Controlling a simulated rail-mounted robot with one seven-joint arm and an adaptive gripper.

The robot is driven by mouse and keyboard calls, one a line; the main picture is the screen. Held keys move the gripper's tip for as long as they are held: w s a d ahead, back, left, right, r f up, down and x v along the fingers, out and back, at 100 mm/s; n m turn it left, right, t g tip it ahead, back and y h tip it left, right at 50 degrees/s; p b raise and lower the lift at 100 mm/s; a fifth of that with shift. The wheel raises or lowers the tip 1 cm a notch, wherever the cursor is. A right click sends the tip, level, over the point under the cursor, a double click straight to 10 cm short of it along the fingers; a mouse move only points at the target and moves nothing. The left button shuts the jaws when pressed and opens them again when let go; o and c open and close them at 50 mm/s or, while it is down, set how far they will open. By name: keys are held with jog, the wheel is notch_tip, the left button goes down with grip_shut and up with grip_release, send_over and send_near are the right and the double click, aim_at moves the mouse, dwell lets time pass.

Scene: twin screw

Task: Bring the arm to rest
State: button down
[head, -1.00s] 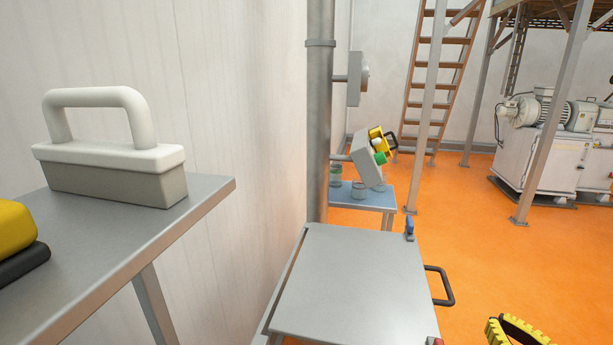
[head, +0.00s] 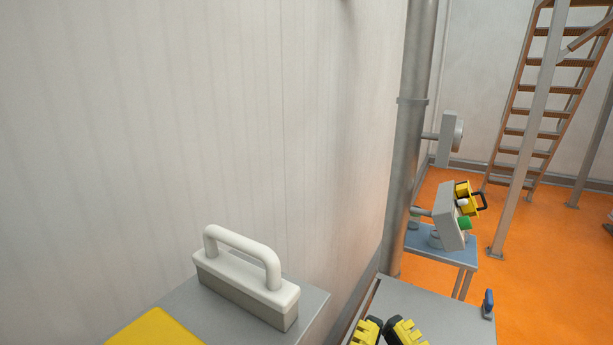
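My gripper (head: 385,328) shows at the bottom edge in the head view. Only its two yellow and black fingertips are in the picture, in front of the grey table lid. They are close together with a narrow gap at most, and their lower parts are cut off. I cannot tell how far open it is. No object shows between the fingertips. The rest of my arm is out of view.
A white-handled brush-like block (head: 245,283) stands on a grey shelf (head: 312,304) at lower left, beside a yellow object (head: 155,330). A grey lidded table (head: 440,310), a pole (head: 409,150) with a control box (head: 450,215), and a ladder (head: 545,110) stand to the right.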

notch_tip(320, 180, up, 30)
jog(key=p, duration=2.7)
jog(key=shift+p, duration=0.3)
